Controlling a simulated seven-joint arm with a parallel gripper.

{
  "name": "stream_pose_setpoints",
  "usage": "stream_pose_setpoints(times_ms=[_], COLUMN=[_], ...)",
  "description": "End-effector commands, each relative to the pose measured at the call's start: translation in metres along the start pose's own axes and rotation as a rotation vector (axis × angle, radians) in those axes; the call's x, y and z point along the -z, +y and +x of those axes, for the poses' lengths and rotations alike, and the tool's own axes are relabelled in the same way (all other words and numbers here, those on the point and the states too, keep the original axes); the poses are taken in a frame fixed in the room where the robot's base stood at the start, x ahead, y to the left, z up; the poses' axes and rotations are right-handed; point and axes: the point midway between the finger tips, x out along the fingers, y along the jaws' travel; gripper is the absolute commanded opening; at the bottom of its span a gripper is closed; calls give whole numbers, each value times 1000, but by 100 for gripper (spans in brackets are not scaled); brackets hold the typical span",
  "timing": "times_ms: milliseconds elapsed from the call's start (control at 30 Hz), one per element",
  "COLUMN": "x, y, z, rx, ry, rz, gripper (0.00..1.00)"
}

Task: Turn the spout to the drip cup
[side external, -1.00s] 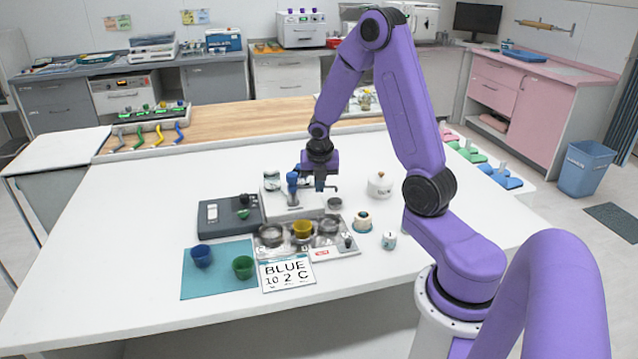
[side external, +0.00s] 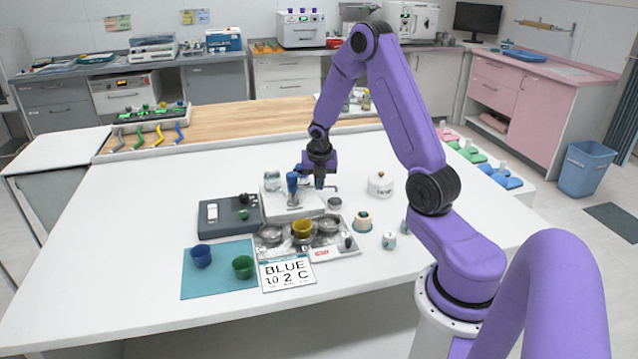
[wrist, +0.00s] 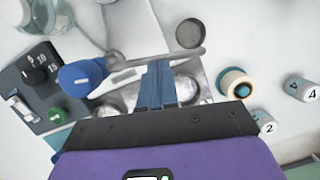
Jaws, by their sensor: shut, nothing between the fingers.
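The spout (wrist: 133,64) is a thin grey tube that runs rightward from the blue-topped post (side external: 292,183); the post's blue top (wrist: 82,77) is large in the wrist view. The spout's bent tip (side external: 331,188) shows just right of my gripper (side external: 319,185) in the side view. A small dark round cup, likely the drip cup (side external: 334,203), stands near the right edge of the white base; it also shows in the wrist view (wrist: 190,33). My blue fingers (wrist: 157,66) are shut and empty, at the spout's side. I cannot tell whether they touch it.
A metal tray (side external: 345,250) with round dishes and a yellow cup (side external: 302,229) lies in front. A dark device (side external: 212,226) is at left, a white pot (side external: 380,184) at right. A teal-ringed button (side external: 363,221) and numbered jars (side external: 389,240) stand nearby.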

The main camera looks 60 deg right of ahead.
Motion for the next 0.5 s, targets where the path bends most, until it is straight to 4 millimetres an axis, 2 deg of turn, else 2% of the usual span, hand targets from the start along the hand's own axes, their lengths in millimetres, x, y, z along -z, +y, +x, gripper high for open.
stream_pose_setpoints(times_ms=[133,500], x=[-11,-12], y=[-2,-2], z=[4,5], rx=[1,1], ry=[0,1], rz=[2,-1], gripper=[0,0])
